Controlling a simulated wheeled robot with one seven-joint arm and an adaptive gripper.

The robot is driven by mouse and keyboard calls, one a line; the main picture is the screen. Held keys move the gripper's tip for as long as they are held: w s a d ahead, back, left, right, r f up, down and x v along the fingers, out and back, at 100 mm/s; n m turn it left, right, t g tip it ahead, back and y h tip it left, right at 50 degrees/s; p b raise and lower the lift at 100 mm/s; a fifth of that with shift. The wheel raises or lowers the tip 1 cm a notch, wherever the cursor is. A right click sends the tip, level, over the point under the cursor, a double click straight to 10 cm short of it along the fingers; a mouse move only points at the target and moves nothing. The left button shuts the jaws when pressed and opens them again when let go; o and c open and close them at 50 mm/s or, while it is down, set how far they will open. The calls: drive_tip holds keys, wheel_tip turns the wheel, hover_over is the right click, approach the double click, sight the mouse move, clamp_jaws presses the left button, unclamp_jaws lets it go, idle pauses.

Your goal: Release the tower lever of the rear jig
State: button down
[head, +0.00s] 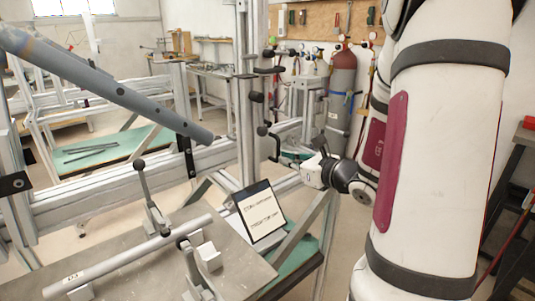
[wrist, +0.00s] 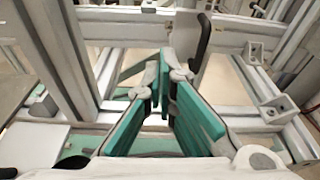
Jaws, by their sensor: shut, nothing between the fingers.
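The tower (head: 246,110) of the jig is an upright aluminium profile in the middle of the head view. Several black-knobbed levers and clamps are on it, and a low one (head: 270,135) is close to my gripper (head: 286,155). Which of them is the tower lever is not certain. In the wrist view a black lever handle (wrist: 201,38) stands just beyond and right of my fingertips (wrist: 166,76). The teal fingers are shut and empty. I cannot tell whether a fingertip touches the handle.
A grey tube (head: 110,88) slants in from the left. In front, a plate with toggle clamps (head: 143,185) holds a light tube (head: 130,260). A dark-framed sign (head: 262,213) stands near the plate's edge, below my gripper. Aluminium beams (wrist: 262,85) surround the fingers.

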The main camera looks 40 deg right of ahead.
drive_tip(key=shift+w+a+r, duration=0.1)
drive_tip(key=shift+w+r, duration=0.2)
drive_tip(key=shift+w, duration=1.45)
drive_tip(key=shift+w+a+r, duration=0.15)
drive_tip(key=shift+w+r, duration=0.2)
drive_tip(key=shift+w, duration=1.4)
drive_tip(key=shift+w+a+r, duration=0.1)
drive_tip(key=shift+w+r, duration=0.2)
drive_tip(key=shift+w, duration=1.45)
